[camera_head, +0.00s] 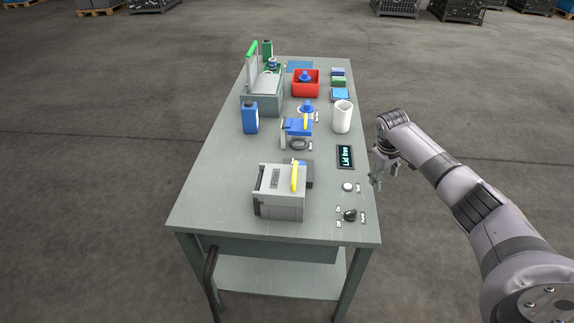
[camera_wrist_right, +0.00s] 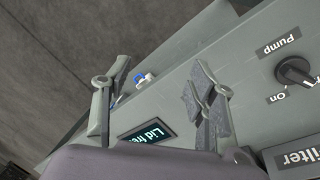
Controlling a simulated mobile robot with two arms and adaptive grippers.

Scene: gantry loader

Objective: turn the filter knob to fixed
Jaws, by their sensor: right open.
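My right gripper (camera_head: 376,177) is open and empty beside the table's right edge in the head view. In the wrist view its two fingers (camera_wrist_right: 158,90) stand well apart, with nothing between them. A black knob (camera_head: 349,215) sits on the tabletop's near right corner with small labels around it. In the wrist view a black knob (camera_wrist_right: 295,72) shows beside labels reading "Pump" and "On", apart from the fingers. A label plate reading "Filter" (camera_wrist_right: 296,158) is partly cut off at the lower right. I cannot tell which knob it belongs to. My left gripper is not in view.
A "Lid free" display (camera_head: 345,156) and a pale round button (camera_head: 348,187) lie near the right edge. A grey machine with a yellow handle (camera_head: 280,205) stands left of the knob. A white jug (camera_head: 342,116), blue bottle (camera_head: 250,118) and red bin (camera_head: 306,88) stand farther back.

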